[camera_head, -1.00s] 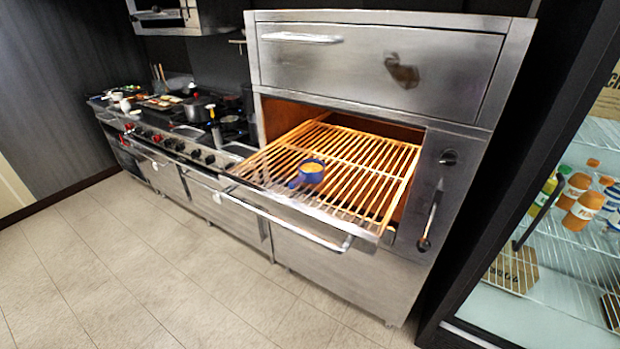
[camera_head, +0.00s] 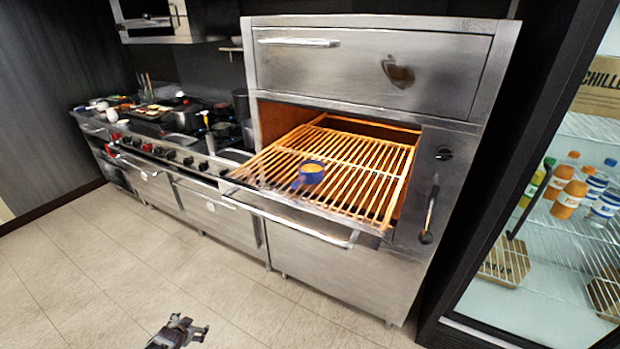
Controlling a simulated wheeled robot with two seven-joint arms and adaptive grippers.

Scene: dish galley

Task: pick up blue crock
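The blue crock (camera_head: 311,172) is small and round, with yellowish contents. It sits upright on the slatted rack (camera_head: 345,150), which is pulled out of the open oven. One gripper (camera_head: 192,330) shows at the bottom edge of the view, over the floor, well below and left of the crock. Its arm enters from the bottom left, so I take it as my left gripper. Its fingers look apart and nothing shows between them. My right gripper is not in view.
The rack's metal handle bar (camera_head: 300,222) juts out in front. A stove (camera_head: 170,150) with pots stands to the left. A glass-front fridge (camera_head: 530,240) with bottles and boxes stands at the right. The tiled floor (camera_head: 110,260) in front is clear.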

